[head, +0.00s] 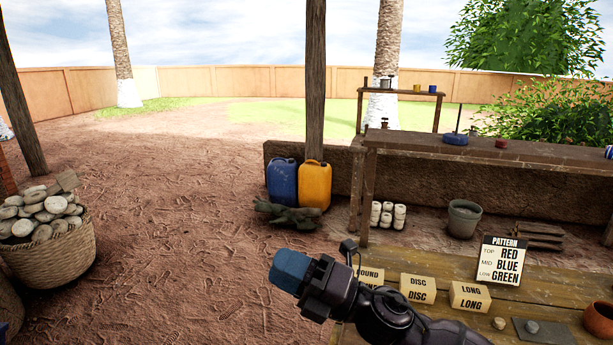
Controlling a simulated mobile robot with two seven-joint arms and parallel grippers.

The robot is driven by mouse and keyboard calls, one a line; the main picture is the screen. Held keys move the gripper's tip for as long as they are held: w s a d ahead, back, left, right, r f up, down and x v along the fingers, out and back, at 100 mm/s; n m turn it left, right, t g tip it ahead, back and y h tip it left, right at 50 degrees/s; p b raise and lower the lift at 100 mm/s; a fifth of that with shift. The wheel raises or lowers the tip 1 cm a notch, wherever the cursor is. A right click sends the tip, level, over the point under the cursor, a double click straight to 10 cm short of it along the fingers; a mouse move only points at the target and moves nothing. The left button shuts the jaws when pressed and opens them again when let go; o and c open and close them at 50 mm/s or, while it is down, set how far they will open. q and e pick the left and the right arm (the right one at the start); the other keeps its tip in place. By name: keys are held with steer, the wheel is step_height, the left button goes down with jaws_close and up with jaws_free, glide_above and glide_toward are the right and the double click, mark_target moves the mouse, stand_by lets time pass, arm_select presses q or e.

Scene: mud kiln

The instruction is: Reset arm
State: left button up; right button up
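My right gripper (291,271) is at the lower middle of the head view, its arm coming in from the bottom right. It points left, over the bare ground just left of the wooden table (545,283). Its blue-grey end shows from the side as one block, so I cannot tell whether the fingers are apart or together. No separate object shows in it. My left gripper is not in view.
On the table are label blocks (417,289), a pattern board (502,261) and an orange pot (599,322). A basket of stones (48,240) stands at left. Blue (282,181) and yellow (314,185) jerrycans stand by a post. The ground between is open.

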steer(key=w+d+f+m+t+h, duration=0.2)
steer(key=d+f+m+t+h, duration=0.55)
steer(key=m, duration=0.65)
steer(key=w+d+f+m+t+h, duration=0.1)
steer(key=d+f+m+t+h, duration=0.3)
steer(key=d+f+m+h, duration=0.8)
steer(key=s+d+f+m+g+h, duration=0.1)
steer(key=s+d+f+m+g, duration=0.2)
steer(key=s+d+f+m, duration=0.2)
steer(key=s+d+f+m+g+h, duration=0.1)
steer(key=s+d+f+m+g, duration=0.2)
steer(key=s+f, duration=0.9)
steer(key=s+d+m, duration=0.1)
steer(key=s+d, duration=0.2)
steer(key=s, duration=0.1)
steer(key=shift+s+d+f+m, duration=0.2)
steer(key=shift+s+m, duration=0.05)
steer(key=shift+m, duration=0.15)
